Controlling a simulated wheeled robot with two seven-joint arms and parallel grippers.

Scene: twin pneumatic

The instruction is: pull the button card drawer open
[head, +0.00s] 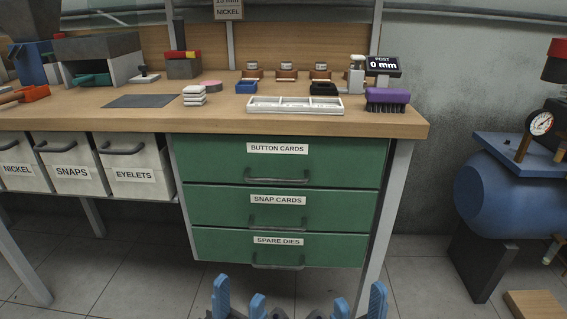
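The button card drawer (215,161) is the top one of three green drawers under the bench. Its white label reads BUTTON CARDS, and a dark bar handle (277,180) runs across its lower front. Its face looks flush with the drawers below, so it appears shut. My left gripper (239,297) is at the bottom edge of the head view, with its two blue fingers apart and nothing between them. My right gripper (359,302) is to its right, also with blue fingers apart and empty. Both are well below the handle in the picture and touch nothing visible.
The snap cards drawer (215,205) and spare dies drawer (215,245) lie below, each with a protruding handle. Labelled bins (135,158) hang at the left. A table leg (385,215) stands right of the drawers. A blue compressor tank (500,195) is at the far right.

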